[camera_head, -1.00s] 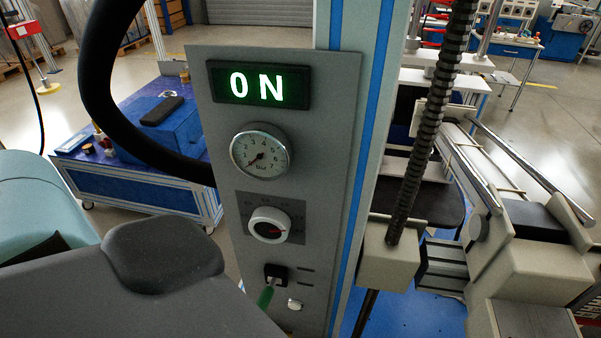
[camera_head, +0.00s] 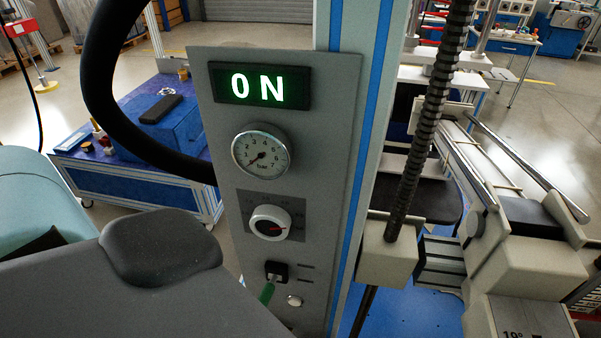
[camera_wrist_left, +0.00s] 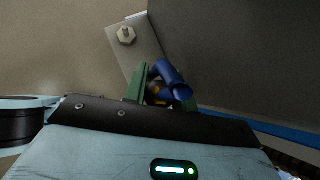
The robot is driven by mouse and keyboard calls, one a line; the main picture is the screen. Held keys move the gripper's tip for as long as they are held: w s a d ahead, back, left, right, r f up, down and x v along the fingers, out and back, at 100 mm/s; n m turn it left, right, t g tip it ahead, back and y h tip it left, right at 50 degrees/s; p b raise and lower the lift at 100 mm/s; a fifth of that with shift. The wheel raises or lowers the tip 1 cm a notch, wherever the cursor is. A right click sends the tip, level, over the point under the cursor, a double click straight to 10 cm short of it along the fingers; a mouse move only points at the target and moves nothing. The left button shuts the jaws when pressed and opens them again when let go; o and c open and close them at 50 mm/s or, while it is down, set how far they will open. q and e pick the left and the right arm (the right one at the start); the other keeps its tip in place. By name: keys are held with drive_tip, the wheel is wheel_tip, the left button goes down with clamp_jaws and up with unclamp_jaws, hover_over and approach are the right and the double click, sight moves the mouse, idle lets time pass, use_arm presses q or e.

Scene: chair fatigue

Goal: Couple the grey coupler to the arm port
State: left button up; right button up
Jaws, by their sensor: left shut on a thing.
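In the left wrist view, my left gripper (camera_wrist_left: 165,98) shows two green fingers, shut on a short blue tubular fitting (camera_wrist_left: 170,76). A dark part with an orange band shows between the fingers; I cannot tell whether it is the grey coupler. Ahead of the fingers is a pale metal plate (camera_wrist_left: 137,50) with a hex-shaped fitting (camera_wrist_left: 126,35), standing apart from the blue piece. I cannot tell whether this fitting is the arm port. My left gripper is not identifiable in the head view. My right gripper is in neither view.
A grey panel (camera_head: 335,120) has a lit ON display (camera_head: 260,86), a gauge (camera_head: 261,154), a knob (camera_head: 270,223) and a black switch (camera_head: 276,271) with a green piece below. A thick black hose (camera_head: 100,90) arcs at left. A ribbed hose (camera_head: 428,130) hangs at right.

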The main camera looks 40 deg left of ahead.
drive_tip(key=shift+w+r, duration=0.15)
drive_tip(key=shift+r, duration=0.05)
